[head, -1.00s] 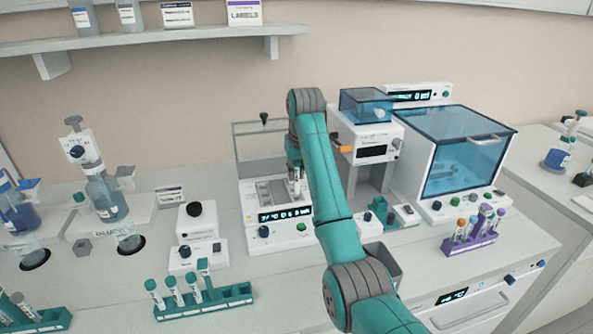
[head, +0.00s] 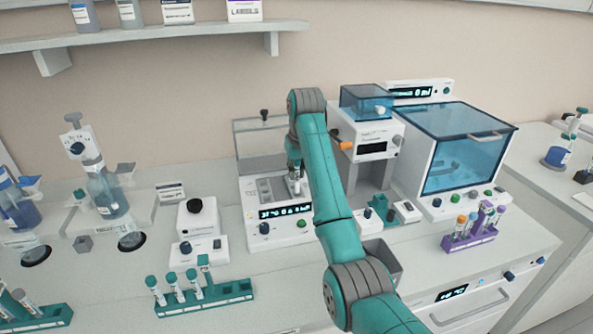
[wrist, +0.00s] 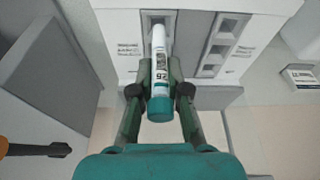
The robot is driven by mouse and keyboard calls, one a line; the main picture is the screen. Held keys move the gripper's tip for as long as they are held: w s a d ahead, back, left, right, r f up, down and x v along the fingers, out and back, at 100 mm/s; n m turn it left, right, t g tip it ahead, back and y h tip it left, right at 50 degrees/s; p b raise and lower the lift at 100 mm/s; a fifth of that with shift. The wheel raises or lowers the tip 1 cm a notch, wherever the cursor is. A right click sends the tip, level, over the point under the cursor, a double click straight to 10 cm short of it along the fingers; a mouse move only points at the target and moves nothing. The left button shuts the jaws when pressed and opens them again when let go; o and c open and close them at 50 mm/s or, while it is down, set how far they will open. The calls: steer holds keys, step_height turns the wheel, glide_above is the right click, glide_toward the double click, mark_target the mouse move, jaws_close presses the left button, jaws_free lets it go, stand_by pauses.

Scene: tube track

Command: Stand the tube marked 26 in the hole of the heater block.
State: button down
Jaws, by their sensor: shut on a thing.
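The tube marked 26 (wrist: 160,46) has a teal cap and a white label with the number readable in the wrist view. My gripper (wrist: 160,75) is shut on it just below the cap, one finger on each side. The tube's far end points at the heater block (wrist: 187,18); whether its tip is inside a hole or just over it I cannot tell. In the head view my gripper (head: 296,186) is over the right part of the heater block (head: 265,190), partly hidden by my arm, and the tube is hardly visible.
A clear raised lid (head: 262,140) stands behind the block. A white instrument (head: 366,140) with an orange knob is close on the right.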

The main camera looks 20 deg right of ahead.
steer(key=shift+f, duration=0.5)
steer(key=shift+f, duration=0.7)
steer(key=c, duration=1.1)
jaws_free()
steer(key=shift+r, duration=0.1)
